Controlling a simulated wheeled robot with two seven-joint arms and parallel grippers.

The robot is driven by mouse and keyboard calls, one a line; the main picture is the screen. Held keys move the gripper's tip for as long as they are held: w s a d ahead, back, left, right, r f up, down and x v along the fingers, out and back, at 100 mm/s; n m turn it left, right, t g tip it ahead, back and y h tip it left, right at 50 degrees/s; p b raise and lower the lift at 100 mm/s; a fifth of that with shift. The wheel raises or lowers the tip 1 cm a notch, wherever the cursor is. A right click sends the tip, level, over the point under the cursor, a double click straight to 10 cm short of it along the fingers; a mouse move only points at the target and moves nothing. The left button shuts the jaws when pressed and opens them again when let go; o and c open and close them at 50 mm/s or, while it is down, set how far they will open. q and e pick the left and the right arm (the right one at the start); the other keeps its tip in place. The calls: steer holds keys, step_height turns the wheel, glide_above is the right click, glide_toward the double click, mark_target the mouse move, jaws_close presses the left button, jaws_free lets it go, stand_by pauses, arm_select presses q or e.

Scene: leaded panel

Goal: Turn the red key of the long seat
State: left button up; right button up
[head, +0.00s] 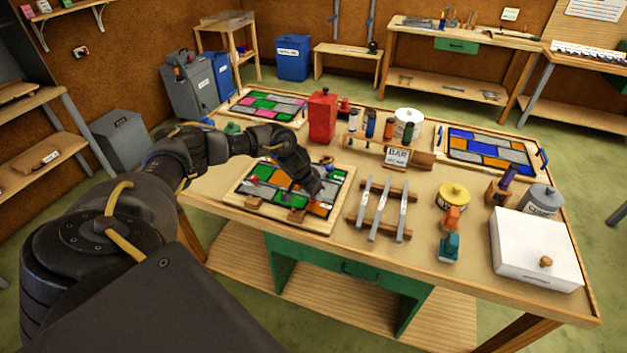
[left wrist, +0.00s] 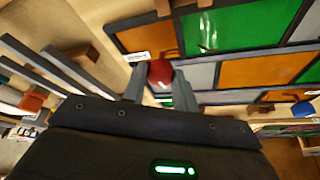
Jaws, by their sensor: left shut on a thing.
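The leaded panel (head: 284,186) of green, orange and grey panes lies in a wooden frame at the front middle of the bench. It also shows in the left wrist view (left wrist: 240,30). My left gripper (head: 316,190) is low over the panel's right part. In the left wrist view its fingers (left wrist: 160,88) are shut on a red key (left wrist: 159,72), close to an orange pane and a small white label (left wrist: 138,57). My gripper hides the key in the head view. The key's seat and turn angle are hard to tell. My right gripper is not in view.
A rack with several metal bars (head: 381,210) stands just right of the panel. A red canister (head: 321,117) stands behind it. A blue key-like piece (left wrist: 303,109) shows at right in the wrist view. A white lidded box (head: 535,250) stands at the bench's right front.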

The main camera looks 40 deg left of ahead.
arm_select(q)
steer(key=n+p, duration=0.1)
steer(key=n+y+p, duration=0.1)
steer(key=n+p, duration=0.1)
steer(key=shift+d+r+p, duration=0.15)
steer(key=shift+r+p, duration=0.1)
steer(key=shift+p, duration=0.05)
steer(key=shift+f+n+y+p, duration=0.15)
steer(key=shift+n+y+p, duration=0.35)
steer(key=shift+n, duration=0.4)
steer(key=n, duration=0.2)
steer(key=shift+d+f+n+y, duration=0.1)
steer(key=shift+f+n+y, duration=0.05)
steer(key=shift+n+y, duration=0.2)
steer(key=shift+w+n+g+y, duration=0.1)
steer(key=shift+n+g+y, duration=0.35)
steer(key=shift+n, duration=0.8)
steer(key=shift+w+n+g+y, duration=0.1)
steer(key=shift+n+g+y, duration=0.3)
steer(key=shift+n, duration=0.8)
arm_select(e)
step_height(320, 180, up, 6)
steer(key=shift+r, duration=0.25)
arm_select(q)
steer(key=o, duration=1)
steer(key=shift+c, duration=0.2)
